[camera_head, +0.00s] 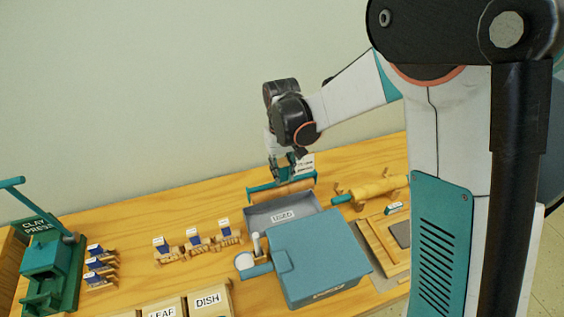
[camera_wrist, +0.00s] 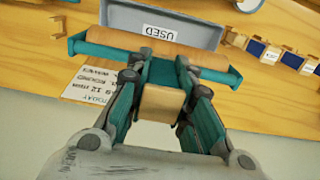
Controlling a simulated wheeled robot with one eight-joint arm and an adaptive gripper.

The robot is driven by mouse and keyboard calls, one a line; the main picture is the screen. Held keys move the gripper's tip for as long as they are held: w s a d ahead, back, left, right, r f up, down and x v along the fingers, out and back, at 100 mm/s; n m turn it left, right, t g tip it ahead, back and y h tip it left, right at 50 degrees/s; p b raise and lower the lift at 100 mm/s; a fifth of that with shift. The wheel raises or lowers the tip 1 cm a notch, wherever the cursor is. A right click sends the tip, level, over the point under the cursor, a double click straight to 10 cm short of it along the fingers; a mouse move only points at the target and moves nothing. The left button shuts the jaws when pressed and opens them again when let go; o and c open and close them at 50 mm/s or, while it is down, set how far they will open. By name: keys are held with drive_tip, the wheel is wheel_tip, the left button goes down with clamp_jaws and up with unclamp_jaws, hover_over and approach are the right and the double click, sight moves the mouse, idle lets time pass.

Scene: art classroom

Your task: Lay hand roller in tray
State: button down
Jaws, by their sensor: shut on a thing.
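The hand roller (camera_head: 296,188) has a tan cylinder in a teal frame. My gripper (camera_head: 283,166) is shut on its handle, and in the wrist view my gripper (camera_wrist: 162,105) has its fingers on both sides of the wooden handle (camera_wrist: 160,103). The roller's cylinder (camera_wrist: 140,45) lies crosswise beyond the fingers. The grey tray (camera_head: 257,220), with a "USED" label, is just in front of the roller in the head view. In the wrist view the tray (camera_wrist: 120,15) is partly cut off, and the roller overlaps its near edge. I cannot tell the roller's height above the table.
A blue box (camera_head: 320,255) stands directly in front of the tray. A rolling pin (camera_head: 378,189) lies to the right. Several small stamps (camera_head: 195,240) stand left, near a green clay press (camera_head: 48,262). A printed card (camera_wrist: 90,87) is beside the roller. Bare table lies left of the tray.

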wheel_tip(320, 180, down, 12)
drive_tip(key=b, duration=0.8)
drive_tip(key=shift+b, duration=0.3)
drive_tip(key=shift+s, duration=0.1)
drive_tip(key=c, duration=1.3)
unclamp_jaws()
drive_tip(key=o, duration=0.4)
drive_tip(key=shift+c, duration=0.2)
drive_tip(key=shift+r+p, duration=3.05)
drive_tip(key=shift+r, duration=2)
